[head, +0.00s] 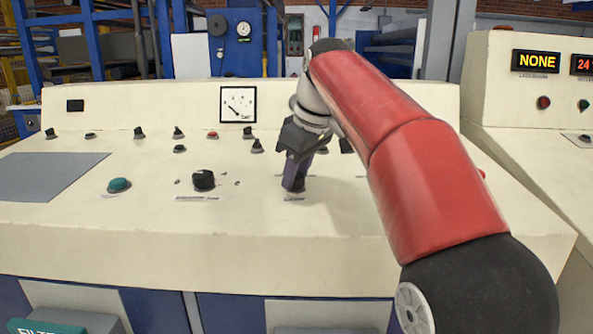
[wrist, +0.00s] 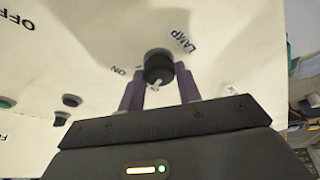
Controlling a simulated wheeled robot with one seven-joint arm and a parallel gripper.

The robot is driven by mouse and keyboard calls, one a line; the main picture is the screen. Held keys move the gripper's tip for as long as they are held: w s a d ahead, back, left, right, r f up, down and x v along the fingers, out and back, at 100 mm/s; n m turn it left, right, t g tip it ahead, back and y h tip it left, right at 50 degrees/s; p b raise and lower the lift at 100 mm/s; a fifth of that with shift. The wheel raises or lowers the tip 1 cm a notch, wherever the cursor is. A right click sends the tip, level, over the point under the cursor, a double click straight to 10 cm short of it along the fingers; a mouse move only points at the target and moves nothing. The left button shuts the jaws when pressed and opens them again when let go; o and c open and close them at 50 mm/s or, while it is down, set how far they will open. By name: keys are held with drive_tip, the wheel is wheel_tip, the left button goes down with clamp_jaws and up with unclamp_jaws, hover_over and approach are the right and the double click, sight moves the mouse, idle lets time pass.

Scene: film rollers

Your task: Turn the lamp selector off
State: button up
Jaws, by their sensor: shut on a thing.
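The lamp selector (wrist: 158,66) is a black round knob with a light pointer, on the cream panel beside the printed words LAMP and ON. In the wrist view the pointer is turned toward my gripper, and I cannot tell which position it marks. My gripper (wrist: 160,92) has its two purple fingers on either side of the knob, shut on it. In the head view my gripper (head: 294,180) reaches down to the panel at the front middle, and its fingers hide most of the knob.
The cream control panel (head: 250,228) carries several other knobs and buttons. A black rotary knob (head: 204,179) and a green button (head: 119,185) lie to the left of my gripper. A gauge (head: 238,105) is on the back wall of the panel. A second console (head: 520,110) stands at right.

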drive_tip(key=shift+n+g, duration=0.3)
drive_tip(key=shift+n, duration=0.8)
drive_tip(key=o, duration=1)
drive_tip(key=shift+c, duration=0.2)
drive_tip(key=v, duration=0.7)
drive_tip(key=shift+d+r, duration=0.2)
drive_tip(key=shift+r, duration=0.2)
